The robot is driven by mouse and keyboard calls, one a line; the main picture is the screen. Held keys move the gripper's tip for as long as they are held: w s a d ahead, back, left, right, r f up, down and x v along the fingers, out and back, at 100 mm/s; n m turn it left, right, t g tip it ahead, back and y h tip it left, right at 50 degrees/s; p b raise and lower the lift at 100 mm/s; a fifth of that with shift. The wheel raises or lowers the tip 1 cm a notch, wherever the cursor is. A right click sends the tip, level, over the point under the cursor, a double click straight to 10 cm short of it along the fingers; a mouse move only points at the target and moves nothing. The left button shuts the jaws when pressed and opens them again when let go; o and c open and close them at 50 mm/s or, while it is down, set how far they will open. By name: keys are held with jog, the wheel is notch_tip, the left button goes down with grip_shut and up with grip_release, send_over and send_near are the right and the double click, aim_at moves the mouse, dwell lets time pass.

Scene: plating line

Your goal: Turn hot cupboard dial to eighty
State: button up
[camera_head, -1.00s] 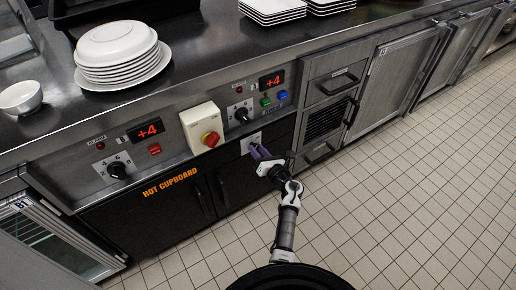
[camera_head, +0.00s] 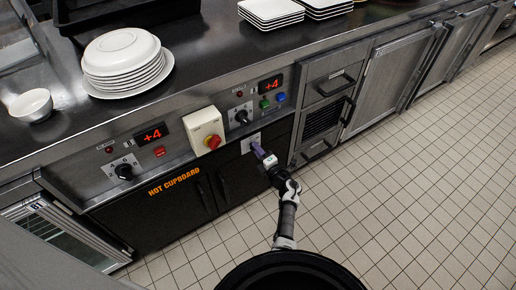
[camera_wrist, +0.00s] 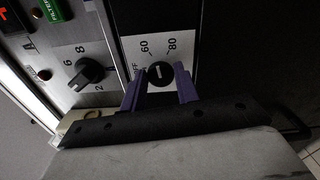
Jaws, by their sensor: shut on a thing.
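The hot cupboard dial (camera_wrist: 160,74) is a round black knob on a light plate marked OFF, 60 and 80 in the wrist view. The two purple fingers of my gripper (camera_wrist: 161,78) stand on either side of it, shut on the knob. I cannot clearly tell which mark its pointer faces. In the head view, my gripper (camera_head: 261,152) is at the small light dial plate (camera_head: 249,141) on the dark lower front, right of the HOT CUPBOARD lettering (camera_head: 174,181). The knob itself is hidden there by the fingers.
Another black knob (camera_wrist: 90,70) with numbers sits on the panel above left of the plate in the wrist view. Plates (camera_head: 126,62) stand on the counter. The tiled floor (camera_head: 400,200) is clear.

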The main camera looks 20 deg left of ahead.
jog(key=shift+f+m+p, duration=0.1)
jog(key=shift+m+p, duration=1.4)
jog(key=shift+m, duration=2.2)
jog(key=o, duration=0.9)
jog(key=shift+o, duration=0.2)
jog(key=v, duration=1.4)
jog(key=shift+p, duration=0.4)
jog(key=shift+a, duration=0.1)
